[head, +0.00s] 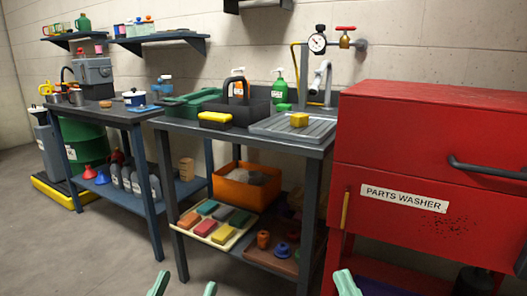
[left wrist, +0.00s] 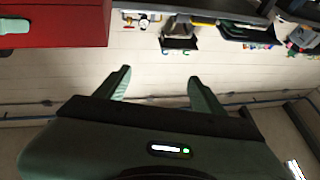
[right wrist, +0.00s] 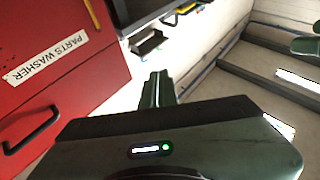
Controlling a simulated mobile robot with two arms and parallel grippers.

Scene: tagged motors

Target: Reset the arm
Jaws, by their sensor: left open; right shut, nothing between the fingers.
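My left gripper (head: 185,286) shows only its two green fingertips at the bottom edge of the head view. They stand apart with nothing between them. In the left wrist view my left gripper (left wrist: 157,76) is open and empty. My right gripper (head: 346,283) shows at the bottom edge of the head view, right of centre, in front of the red parts washer. In the right wrist view my right gripper (right wrist: 158,86) has its fingers together and holds nothing. Both grippers are apart from the furniture. Most of both arms is hidden.
The red parts washer (head: 430,150) stands at right. A workbench (head: 240,137) with a drain tray (head: 293,127) stands at centre, with an orange crate (head: 246,190) on its lower shelf. A blue-legged table (head: 104,115) is at left. The floor (head: 80,250) in front is clear.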

